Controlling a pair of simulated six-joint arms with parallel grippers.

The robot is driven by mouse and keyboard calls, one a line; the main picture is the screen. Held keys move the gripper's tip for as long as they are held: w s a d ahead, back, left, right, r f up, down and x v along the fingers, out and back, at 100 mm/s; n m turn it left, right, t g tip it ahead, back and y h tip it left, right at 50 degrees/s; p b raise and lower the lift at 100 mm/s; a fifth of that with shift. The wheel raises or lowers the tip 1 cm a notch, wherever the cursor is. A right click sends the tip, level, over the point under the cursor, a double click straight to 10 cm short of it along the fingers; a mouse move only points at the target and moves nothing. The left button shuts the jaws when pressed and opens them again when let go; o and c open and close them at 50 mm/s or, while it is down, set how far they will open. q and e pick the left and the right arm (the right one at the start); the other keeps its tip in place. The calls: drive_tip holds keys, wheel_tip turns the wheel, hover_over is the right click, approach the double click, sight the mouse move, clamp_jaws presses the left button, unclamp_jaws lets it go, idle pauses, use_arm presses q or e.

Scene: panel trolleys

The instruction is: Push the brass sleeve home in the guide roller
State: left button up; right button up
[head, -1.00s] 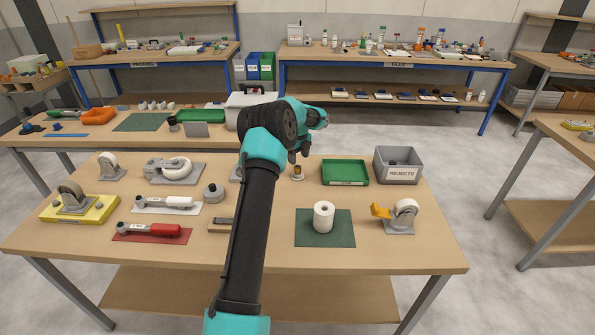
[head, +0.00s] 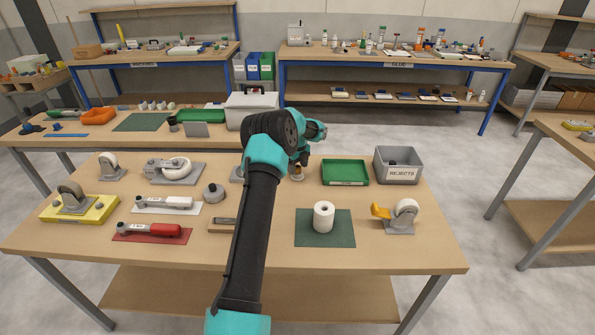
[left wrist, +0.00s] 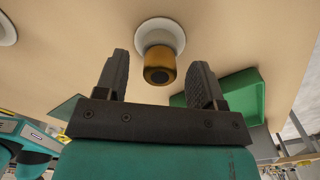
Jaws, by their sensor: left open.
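The brass sleeve (head: 297,177) stands on a small white round base near the back of the front table. In the left wrist view the sleeve (left wrist: 159,66) shows its dark bore toward me, and it sits on the white round base (left wrist: 160,28). My left gripper (head: 299,158) is just above it in the head view. In the left wrist view the two fingers (left wrist: 160,78) are open, one on each side of the sleeve, with gaps. The white guide roller (head: 323,217) stands upright on a green mat (head: 342,238), with a dark hole in its top. My right gripper is not in view.
A green tray (head: 345,183) lies right of the sleeve, also close by in the left wrist view (left wrist: 250,98). A grey REJECTS bin (head: 398,172) stands beyond it. A caster with a yellow-orange part (head: 404,214) stands right of the mat. Several casters and tools lie on the left.

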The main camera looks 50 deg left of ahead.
sight(297, 166)
use_arm(q)
drive_tip(key=c, duration=1)
drive_tip(key=shift+r, duration=1.9)
drive_tip(key=s+d, duration=0.3)
drive_tip(key=d, duration=0.1)
drive_tip(key=s+d, duration=0.4)
drive_tip(key=s+d+r, duration=0.1)
drive_tip(key=s+d, duration=0.2)
drive_tip(key=d, duration=0.1)
drive_tip(key=shift+s+r, duration=0.1)
drive_tip(key=shift+s, duration=0.2)
